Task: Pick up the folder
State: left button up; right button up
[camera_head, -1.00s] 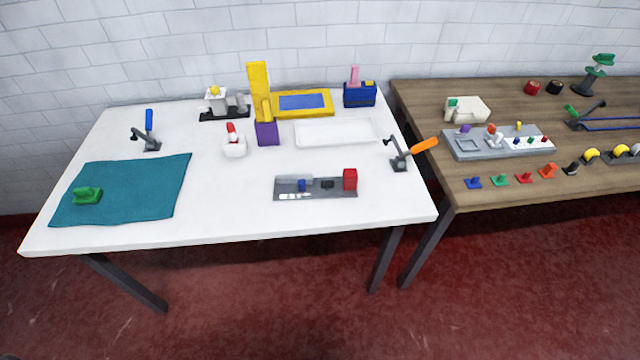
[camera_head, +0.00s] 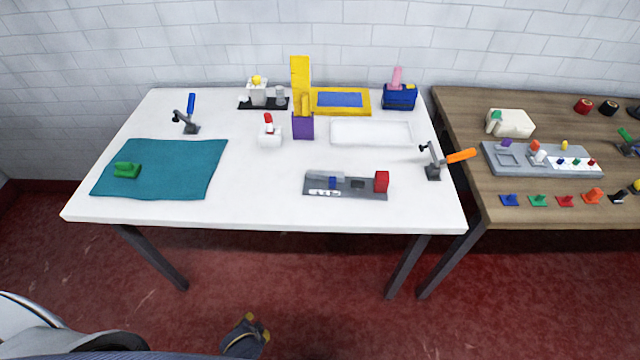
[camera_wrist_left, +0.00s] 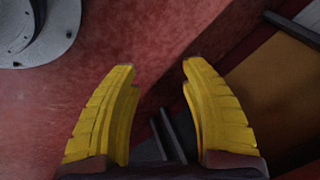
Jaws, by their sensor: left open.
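No thing in view is plainly marked as the folder, and I cannot tell which one it is. A small green piece with a raised grip (camera_head: 127,170) lies on the teal rug (camera_head: 185,180) at the left of the white table (camera_head: 260,195). My left gripper (camera_head: 258,326) is low at the bottom of the head view, in front of the table and well apart from everything on it. In the left wrist view its yellow fingers (camera_wrist_left: 160,68) are spread and empty, with red floor beyond. My right gripper is in neither view.
A blue-handled clamp (camera_head: 190,115), a white bottle with a red top (camera_head: 269,131), a purple holder with yellow strips (camera_head: 303,125), a white tray (camera_head: 371,132), a grey fixture (camera_head: 345,187) and an orange-handled clamp (camera_head: 435,165) stand on the table. A wooden table (camera_head: 460,115) adjoins at right.

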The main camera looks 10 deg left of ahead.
pick_arm(q)
jog(key=w+a+r+t+y, duration=0.15)
jog(key=w+r, duration=0.25)
jog(key=r, duration=1.2)
notch_tip(320, 180, up, 26)
jog(key=n+t+h, duration=0.2)
jog(key=n+t, duration=0.6)
send_over(332, 183)
jog(key=s+d, duration=0.1)
jog(key=s, duration=1.3)
jog(key=shift+g, duration=0.35)
jog(key=x, duration=1.6)
jog(key=shift+w+d+f, duration=0.1)
jog(key=shift+c, duration=0.2)
grip_shut()
